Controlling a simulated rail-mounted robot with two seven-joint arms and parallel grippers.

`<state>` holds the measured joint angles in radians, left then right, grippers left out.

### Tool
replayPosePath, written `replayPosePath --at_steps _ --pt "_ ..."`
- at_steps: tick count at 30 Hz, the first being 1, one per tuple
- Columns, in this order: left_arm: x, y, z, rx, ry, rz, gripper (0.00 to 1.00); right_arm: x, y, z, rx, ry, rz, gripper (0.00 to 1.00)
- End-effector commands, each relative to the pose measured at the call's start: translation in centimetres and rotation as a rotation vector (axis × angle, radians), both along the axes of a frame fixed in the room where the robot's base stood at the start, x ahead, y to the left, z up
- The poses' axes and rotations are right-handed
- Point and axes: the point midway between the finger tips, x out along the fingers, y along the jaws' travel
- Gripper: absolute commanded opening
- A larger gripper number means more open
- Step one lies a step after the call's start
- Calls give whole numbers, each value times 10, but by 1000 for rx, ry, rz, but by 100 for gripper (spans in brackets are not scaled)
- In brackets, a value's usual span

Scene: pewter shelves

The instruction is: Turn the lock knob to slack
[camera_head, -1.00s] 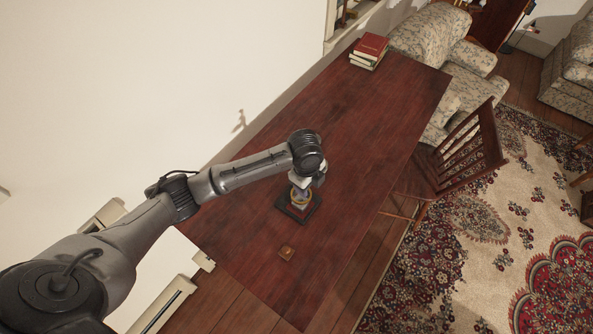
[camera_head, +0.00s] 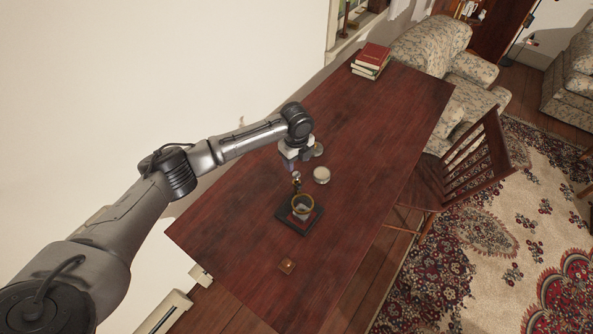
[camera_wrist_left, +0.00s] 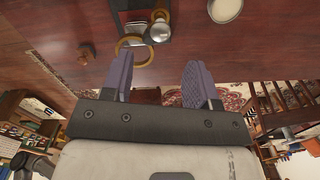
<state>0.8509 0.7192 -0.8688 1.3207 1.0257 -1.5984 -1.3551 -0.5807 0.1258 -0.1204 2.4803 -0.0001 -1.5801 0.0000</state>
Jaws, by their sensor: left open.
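A small device with a dark square base (camera_head: 287,221) stands on the table. It carries an upright gold ring (camera_head: 293,208) and a short post with a small knob (camera_head: 296,177). In the left wrist view the gold ring (camera_wrist_left: 124,46) and a shiny silver round knob (camera_wrist_left: 159,32) show beyond the fingers. I cannot tell which part is the lock knob or how it is set. My left gripper (camera_head: 290,166) is open and empty, above the table on the far side of the device, apart from it. Its purple fingers (camera_wrist_left: 157,78) are spread in the wrist view. My right gripper is not in view.
A pale round disc or lid (camera_head: 321,175) lies right of the device. A small brown block (camera_head: 287,265) lies nearer. Books (camera_head: 371,60) are stacked at the table's far end. A wooden chair (camera_head: 470,160) stands at the right edge. Much of the table (camera_head: 385,130) is clear.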

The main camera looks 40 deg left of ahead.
Motion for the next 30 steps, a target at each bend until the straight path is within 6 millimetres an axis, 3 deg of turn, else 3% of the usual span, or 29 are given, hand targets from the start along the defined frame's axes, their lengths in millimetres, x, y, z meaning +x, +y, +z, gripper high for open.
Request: replayPosePath --at_steps 6,12,26,30 --pt "0 0 -35 1 1 1 54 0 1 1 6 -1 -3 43" --pt "0 -1 -55 -1 0 0 54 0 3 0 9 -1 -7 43" --pt "0 0 -62 0 -1 0 54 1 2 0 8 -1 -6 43" --pt "0 0 -62 0 -1 0 43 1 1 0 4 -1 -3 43"
